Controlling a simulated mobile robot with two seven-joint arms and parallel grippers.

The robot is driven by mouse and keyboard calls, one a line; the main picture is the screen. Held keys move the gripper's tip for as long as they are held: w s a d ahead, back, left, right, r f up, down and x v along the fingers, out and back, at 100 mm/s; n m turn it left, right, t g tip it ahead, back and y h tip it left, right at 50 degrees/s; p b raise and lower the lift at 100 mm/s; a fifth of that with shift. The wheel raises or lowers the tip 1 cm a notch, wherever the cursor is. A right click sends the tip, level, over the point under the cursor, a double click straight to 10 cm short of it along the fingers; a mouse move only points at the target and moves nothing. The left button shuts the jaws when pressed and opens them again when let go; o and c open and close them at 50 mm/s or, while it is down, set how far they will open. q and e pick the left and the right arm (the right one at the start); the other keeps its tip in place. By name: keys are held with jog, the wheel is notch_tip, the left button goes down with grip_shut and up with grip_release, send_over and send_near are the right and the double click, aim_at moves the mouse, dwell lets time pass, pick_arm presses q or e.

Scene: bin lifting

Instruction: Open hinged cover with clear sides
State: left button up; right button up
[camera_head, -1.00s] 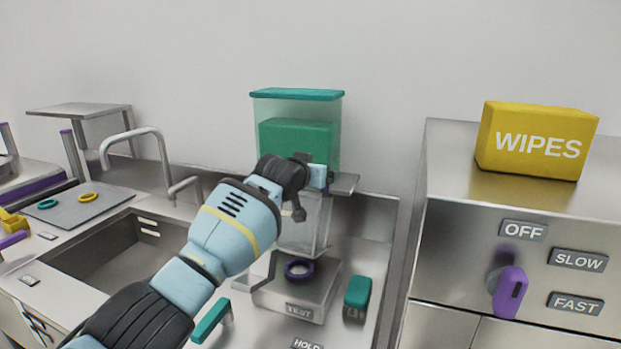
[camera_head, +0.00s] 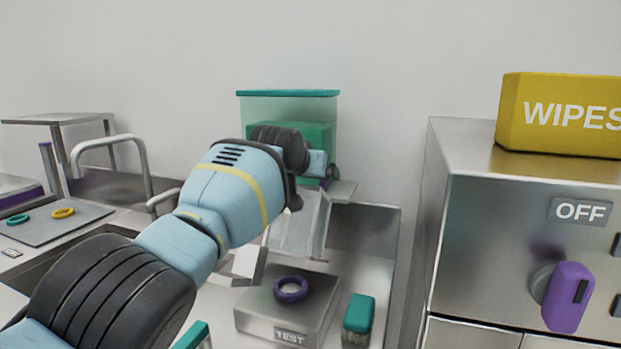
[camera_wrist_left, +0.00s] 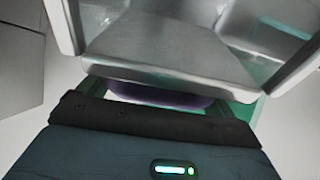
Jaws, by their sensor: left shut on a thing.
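The hinged cover with clear sides (camera_head: 300,225) hangs over the TEST unit (camera_head: 285,312) in the head view, its front tilted upward. A purple ring (camera_head: 291,289) lies on the unit below it. My left gripper (camera_head: 326,180) is at the cover's upper front edge, partly hidden by my own wrist. In the left wrist view, its fingers (camera_wrist_left: 165,97) are shut on a purple handle (camera_wrist_left: 150,95), and the cover's grey panel (camera_wrist_left: 165,50) is just beyond. My right gripper is in neither view.
A teal-lidded clear container (camera_head: 287,108) stands behind my left wrist. A teal-topped brush (camera_head: 358,314) is right of the unit. A steel cabinet (camera_head: 475,220) with a purple knob (camera_head: 567,297) and yellow WIPES box (camera_head: 560,115) stands at right; a sink faucet (camera_head: 115,145) is at left.

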pick_arm(q)
jog(key=shift+a+f, duration=0.1)
jog(key=shift+f, duration=0.35)
jog(key=o, duration=1.1)
jog(key=shift+r, duration=0.3)
jog(key=shift+s+r+p, duration=0.1)
jog(key=shift+r+p, duration=0.15)
jog(key=shift+p, duration=0.25)
jog(key=p+v, duration=0.2)
jog(key=p, duration=0.1)
jog(key=shift+s+r, duration=0.1)
jog(key=shift+r, duration=0.2)
jog(key=shift+p+v, duration=0.95)
jog(key=shift+v, duration=0.35)
jog(key=shift+s+a+r+p, duration=0.1)
jog(key=shift+s+a+p, duration=0.1)
jog(key=shift+s, duration=0.3)
jog(key=shift+s+a+p, duration=0.1)
jog(key=shift+s+a, duration=0.15)
jog(key=shift+s, duration=0.3)
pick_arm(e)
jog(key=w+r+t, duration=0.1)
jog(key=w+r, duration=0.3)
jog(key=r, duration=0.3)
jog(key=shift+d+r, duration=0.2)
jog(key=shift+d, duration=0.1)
